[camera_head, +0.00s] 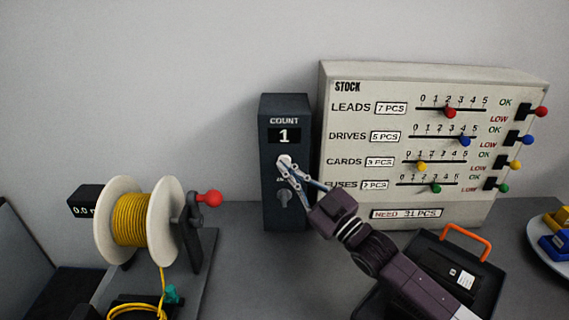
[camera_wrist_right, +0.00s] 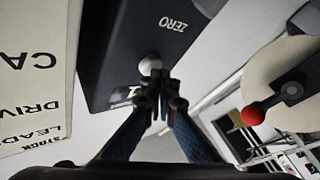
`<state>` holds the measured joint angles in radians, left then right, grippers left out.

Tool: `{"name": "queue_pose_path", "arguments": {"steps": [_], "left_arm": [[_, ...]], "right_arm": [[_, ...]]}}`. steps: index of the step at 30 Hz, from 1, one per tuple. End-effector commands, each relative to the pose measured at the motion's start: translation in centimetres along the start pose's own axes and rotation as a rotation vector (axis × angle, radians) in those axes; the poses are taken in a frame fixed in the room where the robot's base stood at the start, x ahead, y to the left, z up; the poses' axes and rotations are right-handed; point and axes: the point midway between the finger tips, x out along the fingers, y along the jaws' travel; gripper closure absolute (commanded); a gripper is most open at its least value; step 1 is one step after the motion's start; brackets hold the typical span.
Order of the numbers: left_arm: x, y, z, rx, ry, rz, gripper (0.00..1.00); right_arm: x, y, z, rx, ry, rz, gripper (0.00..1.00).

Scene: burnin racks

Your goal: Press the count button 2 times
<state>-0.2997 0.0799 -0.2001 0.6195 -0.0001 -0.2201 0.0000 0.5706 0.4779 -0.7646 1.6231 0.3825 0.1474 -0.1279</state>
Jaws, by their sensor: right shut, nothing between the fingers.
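The dark count box (camera_head: 285,108) stands against the wall, and its display (camera_head: 283,136) reads 1. The pale round count button (camera_head: 285,160) sits below the display, with a grey knob (camera_head: 283,198) lower down. My right gripper (camera_head: 286,166) is shut and empty, its fingertips at the button. In the right wrist view the button (camera_wrist_right: 150,65) shows just beyond the fingertips (camera_wrist_right: 158,82); I cannot tell whether they touch it. The word ZERO on the box (camera_wrist_right: 120,40) shows there upside down. My left gripper is not in view.
A stock board (camera_head: 350,85) with coloured sliders and levers stands right of the box. A yellow cable reel (camera_head: 103,220) with a red-knobbed crank (camera_head: 209,198) is at left. A black case with an orange handle (camera_head: 465,238) lies under my right arm.

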Motion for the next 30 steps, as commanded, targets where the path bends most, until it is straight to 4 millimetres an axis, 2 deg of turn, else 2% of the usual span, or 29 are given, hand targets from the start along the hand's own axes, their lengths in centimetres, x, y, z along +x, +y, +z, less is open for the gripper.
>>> {"name": "queue_pose_path", "arguments": {"steps": [11, 22, 30], "left_arm": [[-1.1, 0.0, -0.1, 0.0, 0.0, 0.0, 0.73], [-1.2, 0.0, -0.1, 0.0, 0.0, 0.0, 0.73], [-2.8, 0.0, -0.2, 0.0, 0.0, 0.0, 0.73]], "right_arm": [[-1.1, -0.8, -0.8, 0.002, -0.001, 0.0, 1.0], [-1.3, -0.9, -0.9, 0.0, -0.001, 0.0, 1.0], [-2.9, -2.1, -2.3, 0.003, -0.002, 0.0, 1.0]]}}
